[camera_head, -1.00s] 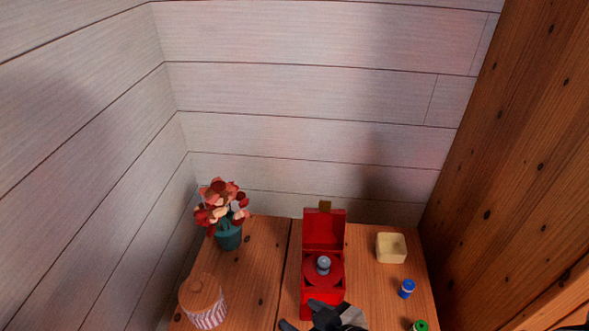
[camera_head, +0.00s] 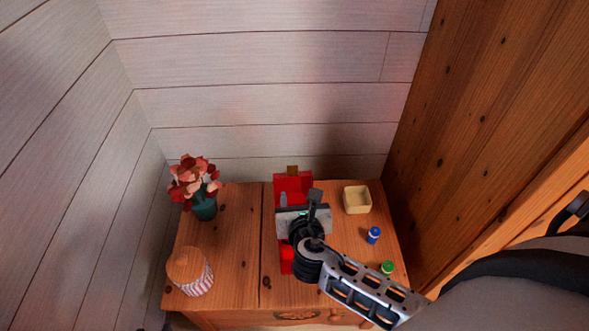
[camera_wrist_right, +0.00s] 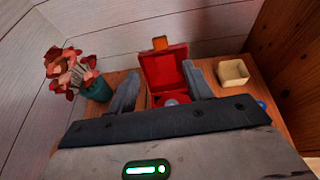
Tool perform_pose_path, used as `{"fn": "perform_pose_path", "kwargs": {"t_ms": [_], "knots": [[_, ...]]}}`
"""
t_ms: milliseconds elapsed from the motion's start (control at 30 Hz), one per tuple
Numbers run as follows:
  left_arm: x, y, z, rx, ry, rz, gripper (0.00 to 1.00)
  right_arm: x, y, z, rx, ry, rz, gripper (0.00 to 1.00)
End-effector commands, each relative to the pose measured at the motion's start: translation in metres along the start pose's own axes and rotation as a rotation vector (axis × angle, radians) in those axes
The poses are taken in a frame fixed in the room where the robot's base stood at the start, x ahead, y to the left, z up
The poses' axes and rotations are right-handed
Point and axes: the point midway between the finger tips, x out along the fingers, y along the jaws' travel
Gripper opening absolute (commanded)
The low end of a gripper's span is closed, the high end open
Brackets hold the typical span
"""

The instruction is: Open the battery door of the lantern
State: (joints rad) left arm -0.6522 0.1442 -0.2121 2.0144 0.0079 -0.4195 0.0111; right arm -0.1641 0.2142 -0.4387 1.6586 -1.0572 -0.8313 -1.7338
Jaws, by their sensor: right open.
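The red lantern (camera_head: 287,259) stands on the wooden cabinet top, mostly hidden in the head view by my right gripper and wrist. Its red square panel (camera_head: 294,183) stands raised at the back, with a brown tab on its top edge. In the right wrist view the raised panel (camera_wrist_right: 164,66) shows between my fingers, with a greyish round part low in front of it. My right gripper (camera_head: 299,197) is open over the lantern, one finger on each side; it also shows in the wrist view (camera_wrist_right: 161,72). Contact with the lantern cannot be told. My left gripper is out of view.
A pale open box (camera_head: 357,199), a blue battery-like cylinder (camera_head: 373,235) and a green one (camera_head: 387,267) are right of the lantern. A flower pot (camera_head: 204,207) and a striped jar (camera_head: 191,273) stand left. Plank walls are behind; a wooden panel (camera_head: 470,110) rises right.

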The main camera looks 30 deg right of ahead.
Motion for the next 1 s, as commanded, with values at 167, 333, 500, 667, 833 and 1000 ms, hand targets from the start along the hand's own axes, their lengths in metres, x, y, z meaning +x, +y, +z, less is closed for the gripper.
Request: {"fn": "perform_pose_path", "kwargs": {"t_ms": [167,333,500,667,833,1000], "knots": [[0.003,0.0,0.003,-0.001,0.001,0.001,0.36,0.038,0.0,0.0,0.005,-0.002,-0.002,0.51],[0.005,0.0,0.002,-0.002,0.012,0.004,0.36,0.075,0.0,-0.001,0.007,0.0,-0.001,0.51],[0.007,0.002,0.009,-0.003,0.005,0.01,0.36,0.11,0.0,-0.002,0.007,0.0,-0.001,0.51],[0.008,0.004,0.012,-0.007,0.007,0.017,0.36,0.132,0.001,-0.002,0.009,0.001,0.0,0.51],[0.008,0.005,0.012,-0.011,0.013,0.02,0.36,0.143,0.001,-0.001,0.009,0.003,0.001,0.51],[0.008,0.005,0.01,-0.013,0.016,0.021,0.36,0.144,0.001,0.0,0.009,0.002,0.002,0.51]]}}
